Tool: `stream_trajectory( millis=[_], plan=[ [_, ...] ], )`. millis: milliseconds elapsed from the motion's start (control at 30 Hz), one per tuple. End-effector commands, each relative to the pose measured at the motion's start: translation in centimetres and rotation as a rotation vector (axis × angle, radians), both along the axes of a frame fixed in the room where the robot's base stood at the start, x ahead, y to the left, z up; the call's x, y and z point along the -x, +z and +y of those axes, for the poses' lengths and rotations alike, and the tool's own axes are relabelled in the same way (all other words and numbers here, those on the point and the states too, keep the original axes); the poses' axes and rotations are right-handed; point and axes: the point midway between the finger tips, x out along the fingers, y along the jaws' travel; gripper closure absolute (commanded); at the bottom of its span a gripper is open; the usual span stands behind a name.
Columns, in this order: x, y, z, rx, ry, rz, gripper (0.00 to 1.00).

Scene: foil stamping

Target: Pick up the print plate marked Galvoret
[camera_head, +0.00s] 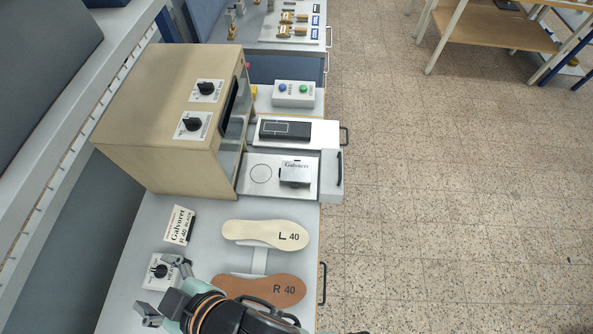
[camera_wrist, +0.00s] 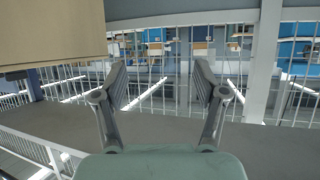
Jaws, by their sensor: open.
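The print plate marked Galvoret (camera_head: 295,173) is a small block with a pale, lettered top and a dark front side. It lies on the right part of a light tray (camera_head: 262,190) in front of the beige machine, right of a printed circle. My gripper (camera_head: 163,290) is at the bottom left of the head view, well apart from the plate. In the wrist view my gripper (camera_wrist: 160,78) has its two fingers spread with nothing between them. The plate is not seen in the wrist view.
The beige machine (camera_head: 170,115) stands behind the tray. A dark block (camera_head: 285,130) and button box (camera_head: 293,94) are farther back.

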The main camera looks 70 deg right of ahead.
Motion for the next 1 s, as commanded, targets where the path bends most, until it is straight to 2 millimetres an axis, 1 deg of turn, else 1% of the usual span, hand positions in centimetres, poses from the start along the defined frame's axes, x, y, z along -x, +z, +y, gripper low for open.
stream_trajectory(
  millis=[367,467,533,567,867,933,967,1000],
  plan=[
    [0.0,0.0,0.0,-0.001,0.0,0.0,0.28],
    [0.0,0.0,0.0,-0.001,0.0,0.0,0.13],
    [0.0,0.0,0.0,-0.001,0.0,0.0,0.02],
    [0.0,0.0,0.0,-0.001,0.0,0.0,0.0],
    [-0.1,-0.1,-0.2,0.002,-0.002,0.004,0.0],
    [-0.8,-0.7,-1.7,0.026,-0.015,0.038,0.0],
    [-1.3,-1.2,-3.0,0.046,-0.025,0.066,0.0],
    [-2.1,-2.2,-5.5,0.08,-0.039,0.119,0.0]
  ],
)
